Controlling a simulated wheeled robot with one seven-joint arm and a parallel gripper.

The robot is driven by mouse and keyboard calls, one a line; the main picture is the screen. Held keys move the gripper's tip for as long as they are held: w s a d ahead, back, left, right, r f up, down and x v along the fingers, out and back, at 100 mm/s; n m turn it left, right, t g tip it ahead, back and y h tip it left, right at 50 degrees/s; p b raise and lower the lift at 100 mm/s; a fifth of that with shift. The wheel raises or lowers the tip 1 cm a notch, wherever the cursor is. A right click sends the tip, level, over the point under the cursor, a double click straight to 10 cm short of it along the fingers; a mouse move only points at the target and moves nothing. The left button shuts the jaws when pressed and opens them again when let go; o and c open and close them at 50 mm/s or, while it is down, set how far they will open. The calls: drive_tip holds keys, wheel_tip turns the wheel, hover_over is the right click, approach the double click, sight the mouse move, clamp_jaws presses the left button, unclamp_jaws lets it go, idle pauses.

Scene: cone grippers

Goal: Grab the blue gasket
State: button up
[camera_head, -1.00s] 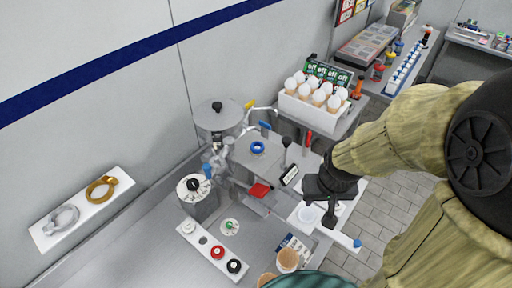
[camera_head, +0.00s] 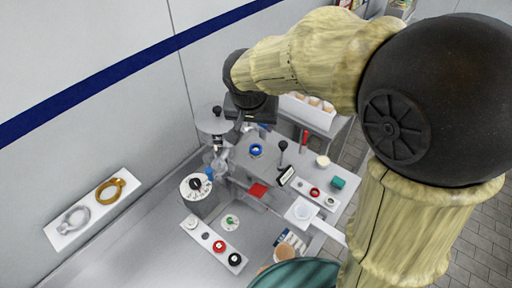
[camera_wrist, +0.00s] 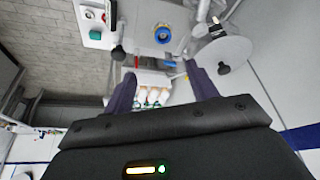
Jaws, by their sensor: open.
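The blue gasket (camera_head: 256,150) is a small blue ring lying on top of a grey box-shaped machine (camera_head: 246,163). In the wrist view the blue gasket (camera_wrist: 162,34) shows on the pale machine top, ahead of and between the lines of my fingers. My gripper (camera_head: 250,112) is above and slightly behind the gasket in the head view, apart from it. In the wrist view my gripper (camera_wrist: 160,72) has its two dark fingers spread wide with nothing between them.
A metal pot (camera_head: 212,122) stands left of the machine, and a black-knobbed lever (camera_head: 283,146) rises to its right. A white crate (camera_head: 308,112) is behind, partly hidden by my arm. A white strip with knobs (camera_head: 215,244) lies in front.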

drive_tip(key=b, duration=0.6)
approach(256, 149)
drive_tip(key=shift+w+d+f, duration=0.1)
drive_tip(key=shift+d+f, duration=0.15)
drive_tip(key=shift+f, duration=0.65)
drive_tip(key=shift+w+a+b+x, duration=0.15)
drive_tip(key=shift+b+x, duration=0.3)
drive_tip(key=shift+x, duration=0.9)
drive_tip(key=shift+w+a+b+x, duration=0.1)
drive_tip(key=shift+b+x, duration=0.3)
drive_tip(key=shift+x, duration=0.95)
drive_tip(key=shift+r, duration=0.1)
drive_tip(key=c, duration=1.1)
